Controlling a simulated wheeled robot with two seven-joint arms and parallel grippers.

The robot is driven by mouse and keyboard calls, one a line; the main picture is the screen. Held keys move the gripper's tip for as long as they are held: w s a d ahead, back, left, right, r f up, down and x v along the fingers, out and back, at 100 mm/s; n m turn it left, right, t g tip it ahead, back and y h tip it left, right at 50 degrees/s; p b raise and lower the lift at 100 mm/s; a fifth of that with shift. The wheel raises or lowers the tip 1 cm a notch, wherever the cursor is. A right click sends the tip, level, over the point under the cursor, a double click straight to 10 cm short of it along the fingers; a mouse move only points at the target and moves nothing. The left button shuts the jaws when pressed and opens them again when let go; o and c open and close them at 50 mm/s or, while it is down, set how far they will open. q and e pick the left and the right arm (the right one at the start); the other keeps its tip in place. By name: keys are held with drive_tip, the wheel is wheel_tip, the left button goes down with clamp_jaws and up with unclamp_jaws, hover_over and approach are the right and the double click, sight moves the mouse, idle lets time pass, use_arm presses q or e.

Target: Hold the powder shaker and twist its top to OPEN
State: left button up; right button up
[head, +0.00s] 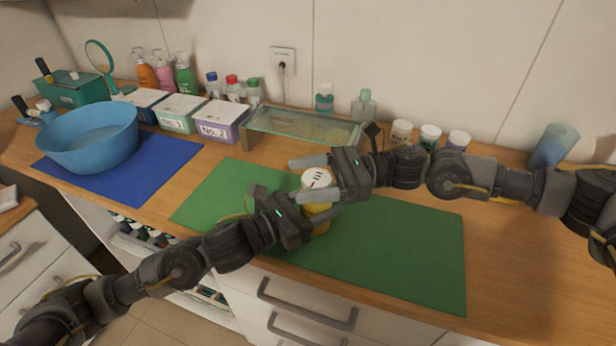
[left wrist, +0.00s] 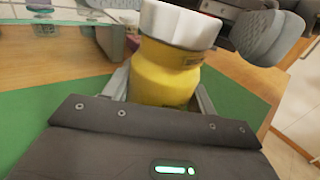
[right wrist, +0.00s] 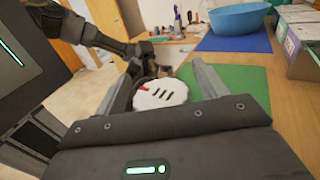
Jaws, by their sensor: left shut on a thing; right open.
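The powder shaker has a yellow body (head: 319,222) and a white top (head: 317,178) with dark slots and a red mark. It is upright over the green mat (head: 400,245). My left gripper (left wrist: 160,88) is shut on the yellow body, one finger on each side. My right gripper (head: 310,178) is open, with its fingers on either side of the white top. In the right wrist view the top (right wrist: 160,94) lies between the spread fingers, closer to the left finger, with a clear gap to the right one. The shaker's base is hidden in the left wrist view.
A glass tray (head: 300,128) stands behind the green mat. Small jars (head: 430,134) line the back right. A blue basin (head: 90,137) sits on a blue mat (head: 165,160) at left, near labelled boxes (head: 217,121). The green mat's right side is clear.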

drive_tip(key=c, duration=1)
drive_tip(key=shift+n+g, duration=0.3)
drive_tip(key=n+g+h, duration=0.1)
drive_tip(key=g, duration=0.1)
drive_tip(key=n+g+h, duration=0.1)
drive_tip(key=n+g, duration=0.1)
drive_tip(key=g, duration=0.1)
drive_tip(key=n+g+h, duration=0.2)
drive_tip(key=shift+s+d, duration=0.1)
drive_tip(key=shift+s, duration=0.2)
drive_tip(key=n+g+h, duration=0.2)
drive_tip(key=g+h, duration=0.1)
drive_tip(key=shift+s+d+n, duration=0.1)
drive_tip(key=shift+s+n, duration=0.05)
drive_tip(key=shift+n, duration=0.25)
drive_tip(key=shift+s+d+n+g+h, duration=0.15)
drive_tip(key=shift+n+g+h, duration=0.55)
drive_tip(key=shift+h, duration=0.5)
drive_tip(key=shift+w+d+n+g+h, duration=0.1)
drive_tip(key=shift+n+g+h, duration=0.4)
drive_tip(key=shift+n+h, duration=0.55)
drive_tip(key=shift+h, duration=0.25)
